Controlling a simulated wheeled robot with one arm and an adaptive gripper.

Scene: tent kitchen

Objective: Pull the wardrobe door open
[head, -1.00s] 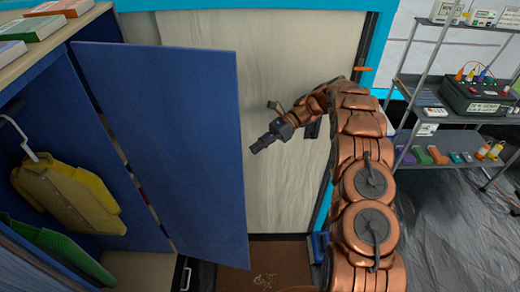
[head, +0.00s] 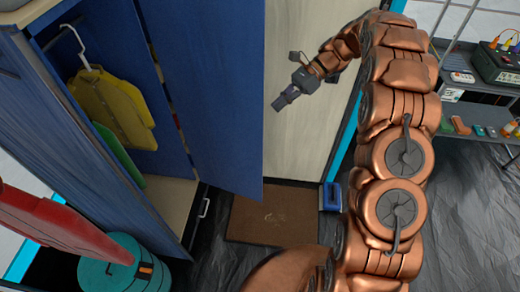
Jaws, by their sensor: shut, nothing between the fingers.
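The wardrobe (head: 75,130) is blue with a pale wooden top edge and stands at the left of the head view. Its blue door (head: 215,95) stands swung out, so the inside shows. A yellow jacket (head: 110,105) hangs inside, with a green garment (head: 115,155) beside it. My gripper (head: 280,103) is shut and empty, to the right of the door's free edge and apart from it. It hangs in front of the pale tent door panel.
A brown mat (head: 270,215) lies on the dark floor below my gripper, with a blue object (head: 331,196) at its right. A teal round container (head: 115,265) and a red object (head: 60,220) are at lower left. Shelves (head: 480,115) stand at right.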

